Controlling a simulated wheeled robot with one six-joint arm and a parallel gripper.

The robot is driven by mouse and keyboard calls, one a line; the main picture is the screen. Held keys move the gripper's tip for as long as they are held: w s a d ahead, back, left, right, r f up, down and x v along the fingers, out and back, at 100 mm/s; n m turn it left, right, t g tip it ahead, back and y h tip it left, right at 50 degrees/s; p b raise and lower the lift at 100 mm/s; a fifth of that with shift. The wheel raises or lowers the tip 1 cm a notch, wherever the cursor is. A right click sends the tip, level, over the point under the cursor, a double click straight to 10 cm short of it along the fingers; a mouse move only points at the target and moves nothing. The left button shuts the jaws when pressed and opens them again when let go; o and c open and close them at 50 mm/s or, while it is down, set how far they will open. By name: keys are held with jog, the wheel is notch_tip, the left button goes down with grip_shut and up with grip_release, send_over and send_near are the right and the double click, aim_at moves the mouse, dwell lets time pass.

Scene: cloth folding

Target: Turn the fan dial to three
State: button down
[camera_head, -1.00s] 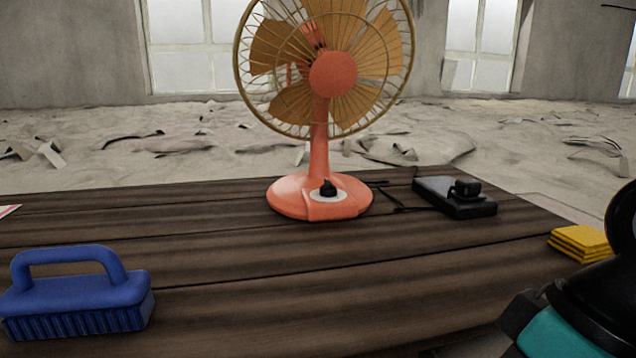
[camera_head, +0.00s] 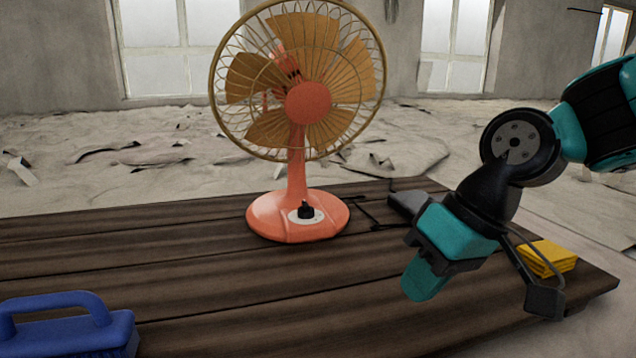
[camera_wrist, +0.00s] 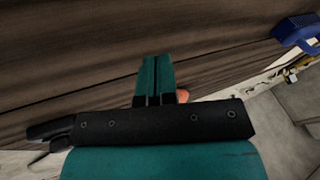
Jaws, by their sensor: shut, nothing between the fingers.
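The orange fan (camera_head: 297,165) stands upright on the dark wooden table. Its black dial (camera_head: 305,211) sits on a white disc on the front of the round base; its exact setting is too small to read. My gripper (camera_head: 423,284) is shut and empty, held to the right of the fan base and nearer the camera, apart from the dial. In the wrist view the teal fingers (camera_wrist: 157,78) are together, with a small orange patch showing just beside them. The dial cannot be made out in the wrist view.
A blue brush (camera_head: 65,328) lies at the table's front left and also shows in the wrist view (camera_wrist: 297,30). A yellow folded stack (camera_head: 548,257) is at the right edge. A black box (camera_head: 408,203) is partly hidden behind my gripper. The table before the fan is clear.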

jog(key=w+a+r+m+y+p, duration=0.15)
jog(key=w+r+p, duration=0.45)
jog(key=w, duration=0.6)
jog(key=t+p, duration=0.2)
jog(key=p, duration=0.4)
send_near(313, 212)
jog(key=w+f, duration=0.2)
jog(key=f, duration=0.1)
jog(key=w+f, duration=0.1)
jog(key=f, duration=0.1)
jog(key=shift+a+f, duration=0.15)
jog(key=shift+f, duration=0.1)
jog(key=shift+s+a+r+p, duration=0.1)
jog(key=shift+s+a+p, duration=0.15)
jog(key=shift+a, duration=0.35)
jog(key=shift+s+a+r+p, duration=0.1)
jog(key=shift+s+a+p, duration=0.1)
jog(key=shift+a+p, duration=0.3)
jog(key=shift+s+a+f, duration=0.1)
jog(key=shift+a+f, duration=0.15)
jog(key=shift+a, duration=0.35)
jog(key=shift+s+a+m, duration=0.1)
jog(key=shift+m, duration=0.15)
